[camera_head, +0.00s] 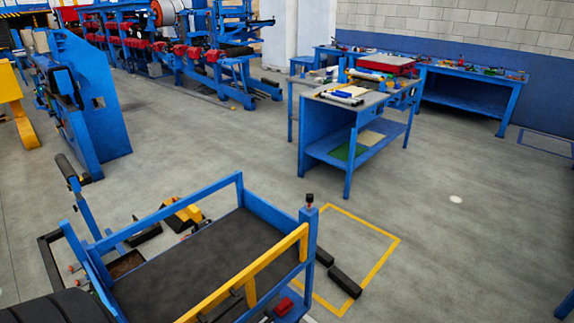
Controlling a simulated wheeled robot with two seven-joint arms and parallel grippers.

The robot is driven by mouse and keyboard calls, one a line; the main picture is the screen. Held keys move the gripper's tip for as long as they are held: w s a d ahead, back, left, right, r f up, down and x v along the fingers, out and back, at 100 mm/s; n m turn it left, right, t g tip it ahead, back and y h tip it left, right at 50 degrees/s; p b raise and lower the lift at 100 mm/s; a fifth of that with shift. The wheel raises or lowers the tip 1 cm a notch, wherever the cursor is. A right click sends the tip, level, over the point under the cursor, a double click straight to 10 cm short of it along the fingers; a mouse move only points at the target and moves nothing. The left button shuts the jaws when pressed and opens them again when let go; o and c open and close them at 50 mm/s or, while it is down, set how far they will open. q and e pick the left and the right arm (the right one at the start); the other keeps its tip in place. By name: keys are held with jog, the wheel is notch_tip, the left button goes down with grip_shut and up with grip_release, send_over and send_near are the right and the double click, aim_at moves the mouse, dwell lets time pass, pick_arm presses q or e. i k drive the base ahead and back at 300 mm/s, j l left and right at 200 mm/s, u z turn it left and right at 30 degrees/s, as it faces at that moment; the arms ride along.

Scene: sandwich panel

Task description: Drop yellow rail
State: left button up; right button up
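The yellow rail (256,272) runs along the near right side of a blue cart (172,213). It is raised and slopes up from the bottom edge of the view to the cart's right corner post. A yellow upright (251,293) and a dark part meet it from below. The cart has a flat dark bed (195,262) with nothing on it. A dark knob (309,199) tops the corner post. The rail's lower left end is cut off by the picture edge. Neither of my grippers is in view.
Dark blocks (345,282) lie on the floor right of the cart, by a yellow floor outline (398,240). A blue workbench (327,148) stands beyond. A black ribbed object (50,307) fills the lower left corner. The floor at right is mostly clear.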

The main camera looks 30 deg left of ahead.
aim_at(246, 275)
jog(key=u, duration=1.35)
